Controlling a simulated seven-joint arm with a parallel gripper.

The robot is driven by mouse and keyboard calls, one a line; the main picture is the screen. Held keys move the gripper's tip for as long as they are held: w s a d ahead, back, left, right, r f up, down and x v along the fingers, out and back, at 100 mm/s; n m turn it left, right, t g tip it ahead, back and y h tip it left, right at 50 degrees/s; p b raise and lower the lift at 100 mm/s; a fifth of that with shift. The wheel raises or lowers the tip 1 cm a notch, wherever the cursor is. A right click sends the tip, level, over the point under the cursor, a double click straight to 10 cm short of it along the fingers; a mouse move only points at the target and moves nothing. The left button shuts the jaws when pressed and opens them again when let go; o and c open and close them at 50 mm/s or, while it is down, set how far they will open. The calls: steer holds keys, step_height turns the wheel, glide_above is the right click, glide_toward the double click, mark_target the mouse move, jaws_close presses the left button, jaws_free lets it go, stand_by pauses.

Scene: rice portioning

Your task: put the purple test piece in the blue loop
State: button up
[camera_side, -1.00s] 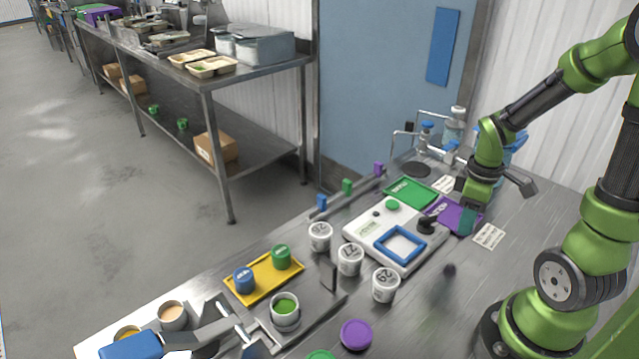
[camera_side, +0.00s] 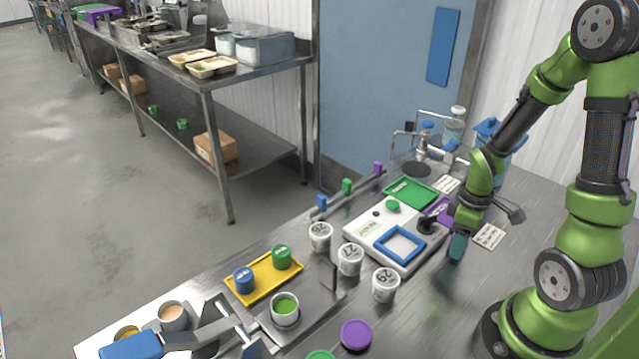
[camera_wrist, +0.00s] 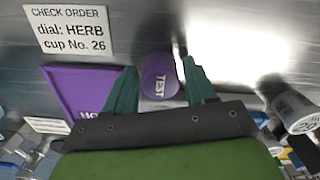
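In the side view my gripper (camera_side: 457,247) is over the bare table, right of the white scale-like unit (camera_side: 364,229); the piece cannot be made out there. The blue loop (camera_side: 389,254) is a square frame lying on the unit's top, to the left of my gripper, and looks empty.
The purple tray (camera_wrist: 75,92) lies behind my gripper, with a green tray (camera_side: 411,192) further left. A black knob (camera_side: 428,227) stands on the unit between gripper and loop. Several numbered white cups, including cup 29 (camera_side: 385,286), stand in front of the unit.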

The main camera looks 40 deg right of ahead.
steer(key=shift+o, duration=0.7)
step_height(320, 180, up, 12)
steer(key=w+a+r+m+t, duration=0.2)
steer(key=w+a+r+t, duration=0.1)
steer(key=a+r, duration=0.2)
steer(key=shift+a+r+m, duration=0.2)
steer(key=shift+a+m, duration=0.1)
steer(key=shift+a, duration=0.8)
steer(key=shift+o, duration=0.5)
steer(key=a+r+m+t+y, duration=0.2)
steer(key=a+r+m+t, duration=0.2)
steer(key=a, duration=0.6)
step_height(320, 180, up, 2)
steer(key=shift+s+r, duration=0.1)
steer(key=shift+s, duration=0.1)
